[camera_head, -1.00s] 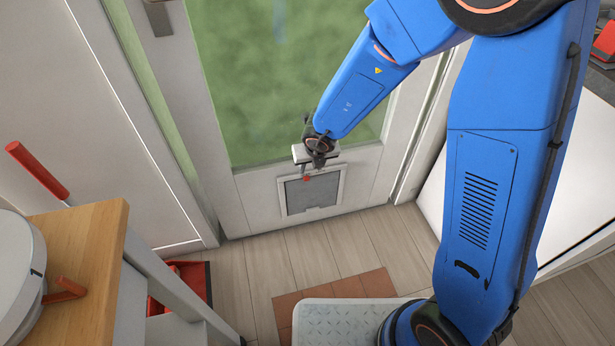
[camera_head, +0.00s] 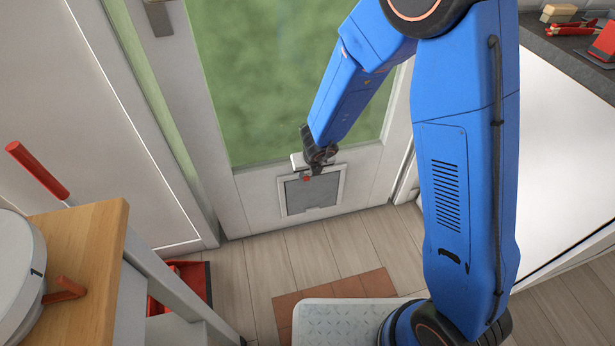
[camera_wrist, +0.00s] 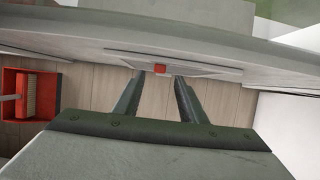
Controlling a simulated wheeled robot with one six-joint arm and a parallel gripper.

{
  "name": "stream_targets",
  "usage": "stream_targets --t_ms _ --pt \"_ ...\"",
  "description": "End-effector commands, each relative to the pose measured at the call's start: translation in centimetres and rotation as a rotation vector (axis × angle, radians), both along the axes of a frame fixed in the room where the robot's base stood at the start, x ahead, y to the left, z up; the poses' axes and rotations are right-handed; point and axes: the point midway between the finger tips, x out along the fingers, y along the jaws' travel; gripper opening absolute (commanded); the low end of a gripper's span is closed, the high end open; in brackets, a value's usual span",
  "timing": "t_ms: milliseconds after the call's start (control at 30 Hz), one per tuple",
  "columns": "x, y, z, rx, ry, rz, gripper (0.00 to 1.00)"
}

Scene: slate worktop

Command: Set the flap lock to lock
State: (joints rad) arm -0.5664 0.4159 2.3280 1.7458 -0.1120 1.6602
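The pet flap (camera_head: 312,194) is a grey panel in a white frame, low in the white door. A small red knob (camera_head: 307,178) sits at its top edge and also shows in the wrist view (camera_wrist: 160,68). Its lock setting cannot be read. My gripper (camera_head: 315,172) is at the flap's top, close to the knob. In the wrist view, my gripper (camera_wrist: 159,75) is open, with two dark fingers apart and nothing held. The red knob lies ahead, between the fingertips in the picture; contact cannot be made out.
A red dustpan (camera_head: 190,285) with a brush lies on the plank floor at left. A wooden-topped unit (camera_head: 90,270) stands at front left. A dark worktop (camera_head: 570,55) with tools is at right.

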Motion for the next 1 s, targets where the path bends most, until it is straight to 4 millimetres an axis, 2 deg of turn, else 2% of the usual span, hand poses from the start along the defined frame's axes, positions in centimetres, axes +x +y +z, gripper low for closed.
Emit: stream_targets --t_ms 600,1000 --pt "1.1 0.3 -3.0 -0.001 0.002 0.001 0.38" --pt "1.6 0.5 -4.1 0.001 0.001 0.001 0.38"
